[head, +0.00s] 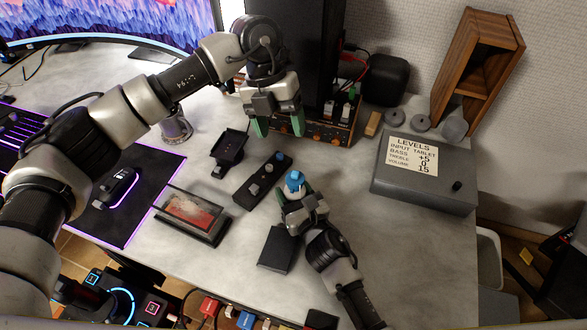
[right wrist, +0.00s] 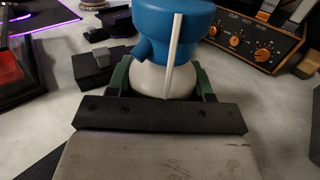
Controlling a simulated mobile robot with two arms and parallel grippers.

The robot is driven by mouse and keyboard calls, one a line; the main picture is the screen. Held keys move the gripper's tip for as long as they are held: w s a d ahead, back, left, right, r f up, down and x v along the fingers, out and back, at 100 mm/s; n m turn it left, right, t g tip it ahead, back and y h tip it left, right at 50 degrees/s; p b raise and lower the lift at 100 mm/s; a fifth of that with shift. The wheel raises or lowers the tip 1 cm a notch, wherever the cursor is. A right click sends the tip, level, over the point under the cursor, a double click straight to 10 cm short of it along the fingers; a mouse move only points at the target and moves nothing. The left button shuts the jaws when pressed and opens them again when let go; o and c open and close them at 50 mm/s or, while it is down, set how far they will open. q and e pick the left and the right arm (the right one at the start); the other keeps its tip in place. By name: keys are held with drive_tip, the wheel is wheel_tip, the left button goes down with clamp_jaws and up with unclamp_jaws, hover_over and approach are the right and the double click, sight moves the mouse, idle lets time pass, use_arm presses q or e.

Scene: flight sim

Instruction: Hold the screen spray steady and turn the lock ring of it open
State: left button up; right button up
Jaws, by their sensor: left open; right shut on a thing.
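The screen spray has a blue top (head: 295,181) and a white rounded body; in the right wrist view its blue top (right wrist: 170,30) fills the upper middle, with a white strip down its side. My right gripper (head: 300,199) is shut on the white body (right wrist: 160,80), one green finger on each side, below the blue part. The spray looks upright. The lock ring cannot be told apart from the blue top. My left gripper (head: 279,122) is open and empty, pointing down behind the spray and apart from it, in front of the amplifier.
A black switch strip (head: 250,193) lies just left of the spray. A grey box with a label (head: 430,185) is at right, a framed red display (head: 190,215) at left. A dark flat box (head: 277,248) lies in front.

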sight(294, 171)
use_arm(q)
drive_tip(key=s+d+f+n, duration=0.1)
drive_tip(key=f+n, duration=0.1)
drive_tip(key=f, duration=0.1)
drive_tip(key=s+f+n, duration=0.1)
drive_tip(key=f+n, duration=0.2)
drive_tip(key=s+d+f+n+g, duration=0.1)
drive_tip(key=f+n, duration=0.2)
drive_tip(key=f, duration=0.1)
drive_tip(key=shift+s+d+y, duration=0.1)
drive_tip(key=shift+d+y, duration=0.2)
drive_tip(key=shift+d, duration=0.05)
drive_tip(key=shift+c, duration=0.2)
drive_tip(key=c, duration=0.9)
